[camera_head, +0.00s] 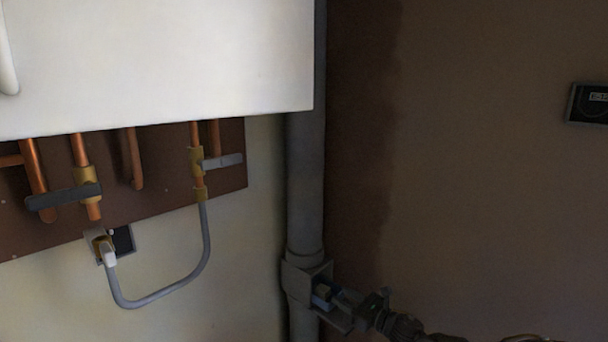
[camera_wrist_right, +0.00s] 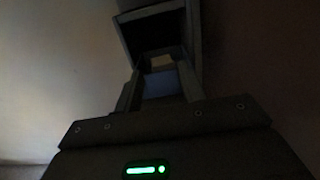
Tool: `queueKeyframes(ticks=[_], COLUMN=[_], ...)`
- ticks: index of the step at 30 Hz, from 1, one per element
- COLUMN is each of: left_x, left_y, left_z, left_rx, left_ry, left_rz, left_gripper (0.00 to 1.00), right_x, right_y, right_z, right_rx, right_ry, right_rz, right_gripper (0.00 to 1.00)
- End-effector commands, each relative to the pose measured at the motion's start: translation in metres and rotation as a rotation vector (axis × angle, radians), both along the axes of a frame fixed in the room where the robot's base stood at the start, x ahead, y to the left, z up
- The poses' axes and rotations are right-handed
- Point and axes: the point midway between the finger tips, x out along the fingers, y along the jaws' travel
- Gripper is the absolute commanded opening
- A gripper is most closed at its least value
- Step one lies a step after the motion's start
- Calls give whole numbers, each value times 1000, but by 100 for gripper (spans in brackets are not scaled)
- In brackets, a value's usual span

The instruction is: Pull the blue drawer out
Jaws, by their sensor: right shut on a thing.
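The blue drawer (camera_head: 321,302) shows as a small blue patch at a grey housing (camera_head: 297,282) on the vertical grey pipe, low in the head view. My right gripper (camera_head: 330,297) comes in from the lower right and is shut on the drawer's front part. In the right wrist view the blue drawer (camera_wrist_right: 162,84) lies between my two dark fingers (camera_wrist_right: 160,72), with a small tan part just beyond it. The fingers hide much of the drawer, so I cannot tell how far out it stands. My left gripper is not in view.
A white boiler box (camera_head: 160,60) hangs at upper left, with copper pipes and valves below it. A grey hose (camera_head: 160,296) loops under them. The grey pipe (camera_head: 305,190) stands beside the brown wall, which carries a small dark panel (camera_head: 590,104).

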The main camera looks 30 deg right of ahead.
Motion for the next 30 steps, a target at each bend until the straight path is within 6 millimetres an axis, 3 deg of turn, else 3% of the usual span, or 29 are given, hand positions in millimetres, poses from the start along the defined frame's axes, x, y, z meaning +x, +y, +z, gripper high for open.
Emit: queueKeyframes(ticks=[10, 22, 23, 24, 26, 30], left_x=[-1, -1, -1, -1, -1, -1], left_y=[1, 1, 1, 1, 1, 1], left_z=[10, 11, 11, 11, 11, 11], left_rx=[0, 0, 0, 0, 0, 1], left_ry=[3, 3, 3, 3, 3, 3], left_rz=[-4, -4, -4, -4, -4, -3], left_gripper=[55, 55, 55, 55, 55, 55], right_x=[-24, -29, -29, -29, -29, -29], right_y=[-7, -7, -7, -7, -6, -4], right_z=[-5, -6, -6, -6, -7, -7], right_rx=[-4, -1, -1, -1, 0, 1], right_ry=[17, 16, 16, 16, 18, 18], right_rz=[-4, 1, 1, 1, 2, 6], right_gripper=[23, 23, 42, 48, 55, 56])
